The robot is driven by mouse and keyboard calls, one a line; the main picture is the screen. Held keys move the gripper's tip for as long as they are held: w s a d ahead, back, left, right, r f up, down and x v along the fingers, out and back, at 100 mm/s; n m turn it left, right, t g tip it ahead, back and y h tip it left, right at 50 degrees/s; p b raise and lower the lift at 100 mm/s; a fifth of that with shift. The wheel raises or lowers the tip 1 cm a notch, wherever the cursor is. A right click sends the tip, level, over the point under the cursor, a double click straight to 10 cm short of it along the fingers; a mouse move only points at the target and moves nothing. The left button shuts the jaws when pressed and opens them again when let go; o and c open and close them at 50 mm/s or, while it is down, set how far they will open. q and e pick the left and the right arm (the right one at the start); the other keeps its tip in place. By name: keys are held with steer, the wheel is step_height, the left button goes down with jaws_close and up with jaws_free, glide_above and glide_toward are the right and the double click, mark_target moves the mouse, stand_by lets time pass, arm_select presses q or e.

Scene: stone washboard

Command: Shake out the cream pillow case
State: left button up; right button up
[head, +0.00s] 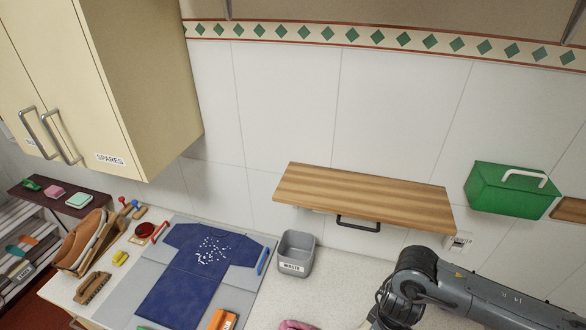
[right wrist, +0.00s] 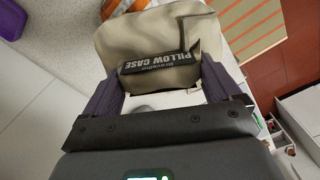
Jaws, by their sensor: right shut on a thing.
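The cream pillow case (right wrist: 150,38) shows in the right wrist view, with a dark label reading "PILLOW CASE". My right gripper (right wrist: 162,84) is shut on it, with a dark finger on each side of the cloth. The cloth bulges up beyond the fingertips; its far side is hidden. In the head view my right arm enters at the lower right, but the pillow case is not visible there. My left gripper is in neither view.
A blue shirt (head: 185,280) with white specks lies on a grey folding board (head: 125,297). A grey waste bin (head: 295,258) stands beside it. A wooden shelf (head: 365,195) and a green box (head: 508,190) are on the wall.

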steer(key=m, duration=0.3)
steer(key=shift+d+m, duration=0.1)
steer(key=shift+m, duration=0.3)
steer(key=m, duration=0.3)
steer(key=shift+s+m, duration=0.1)
steer(key=shift+m, duration=0.2)
steer(key=shift+r+m, duration=0.2)
steer(key=shift+m, duration=0.5)
step_height(320, 180, up, 9)
steer(key=shift+f, duration=0.15)
step_height(320, 180, down, 9)
steer(key=shift+f, duration=0.15)
stand_by(0.4)
